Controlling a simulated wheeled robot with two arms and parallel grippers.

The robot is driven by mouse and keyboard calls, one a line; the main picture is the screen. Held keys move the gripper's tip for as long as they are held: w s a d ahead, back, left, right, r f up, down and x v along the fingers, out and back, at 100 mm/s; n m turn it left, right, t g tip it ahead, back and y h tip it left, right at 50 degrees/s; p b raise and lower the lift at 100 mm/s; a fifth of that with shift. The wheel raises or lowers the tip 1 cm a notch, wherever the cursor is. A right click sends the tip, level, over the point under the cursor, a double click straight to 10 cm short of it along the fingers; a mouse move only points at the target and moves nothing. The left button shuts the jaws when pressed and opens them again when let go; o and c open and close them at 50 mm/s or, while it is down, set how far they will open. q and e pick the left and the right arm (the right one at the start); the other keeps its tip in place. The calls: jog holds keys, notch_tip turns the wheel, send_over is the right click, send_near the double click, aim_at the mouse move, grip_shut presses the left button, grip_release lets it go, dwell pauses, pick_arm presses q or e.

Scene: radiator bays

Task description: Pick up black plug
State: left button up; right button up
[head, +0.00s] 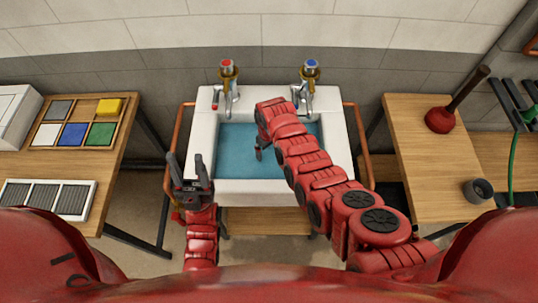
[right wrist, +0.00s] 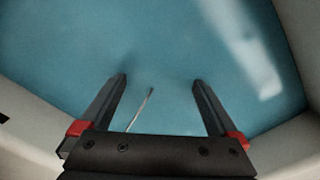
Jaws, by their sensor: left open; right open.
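A white sink (head: 255,186) holds blue water (head: 236,142). I cannot make out a black plug in the water. In the right wrist view a thin pale chain or rod (right wrist: 140,110) runs down between the fingers, and its lower end is hidden behind my gripper body. My right gripper (right wrist: 160,79) is open over or in the water, with nothing seen between its fingertips. In the head view my right gripper (head: 259,153) is small and partly hidden by its arm. My left gripper (head: 186,160) is open and empty at the sink's front left corner.
Red-topped (head: 227,66) and blue-topped (head: 311,66) taps stand at the sink's back. Copper pipes flank the sink. The left bench (head: 98,165) holds a block tray and a grille. The right bench (head: 412,112) holds a plunger (head: 442,118) and a dark round ring-like part (head: 478,190).

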jog(key=shift+w+f, duration=0.1)
jog(key=shift+f, duration=0.9)
jog(key=c, duration=1.5)
jog(key=shift+o, duration=0.2)
jog(key=shift+r, duration=0.2)
